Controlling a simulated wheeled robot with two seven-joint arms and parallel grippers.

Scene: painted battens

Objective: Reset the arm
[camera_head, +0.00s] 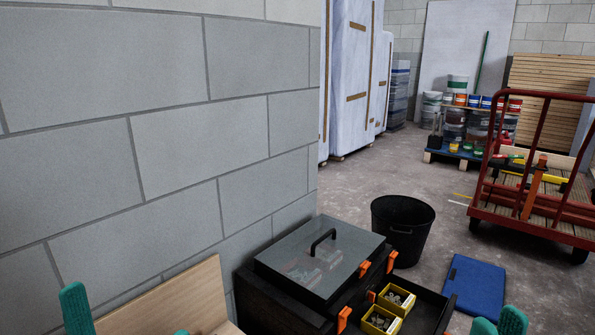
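My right gripper (499,325) shows at the bottom right edge as two teal fingertips with a gap between them and nothing held. My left gripper (128,322) is at the bottom left. One teal finger stands up there, and a small teal tip shows at the bottom edge to its right, well apart from it. No object shows between them. The arms themselves are out of the picture.
A black toolbox (322,262) with orange latches and yellow bins (393,300) stands ahead, between the grippers. A wooden board (172,300) leans by the block wall (160,140). A black bucket (402,222), blue mat (475,287) and red cart (535,222) stand beyond.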

